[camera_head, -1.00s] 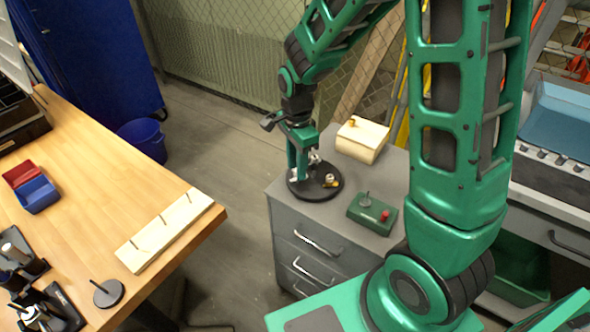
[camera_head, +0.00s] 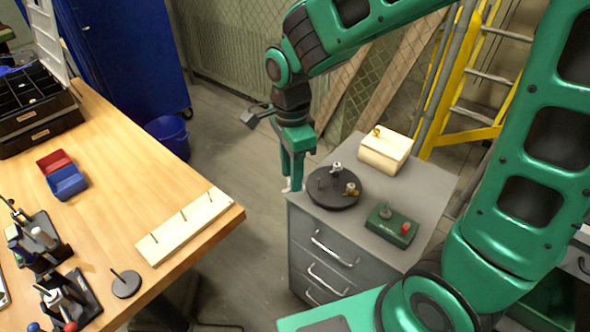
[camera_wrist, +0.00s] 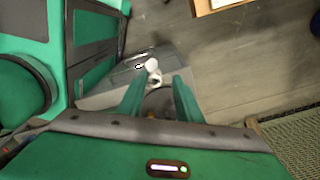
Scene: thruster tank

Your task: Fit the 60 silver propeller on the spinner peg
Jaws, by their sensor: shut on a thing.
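My gripper (camera_head: 291,186) is shut on a small silver propeller (camera_wrist: 153,68), held between the fingertips in the wrist view. In the head view only a pale bit of it shows at the fingertips, at the left edge of the grey cabinet, beside the black round stand. The number on it cannot be read. The spinner is a green box (camera_head: 392,226) with a red knob on the cabinet's front right. Its peg (camera_head: 385,211) stands upright with a grey base and looks bare.
The black round stand (camera_head: 334,200) carries another silver propeller (camera_head: 336,168), a brass one (camera_head: 351,189) and a bare peg. A cream box (camera_head: 385,155) stands behind. The wooden bench (camera_head: 120,150) with a pegged board (camera_head: 185,228) is left, across open floor.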

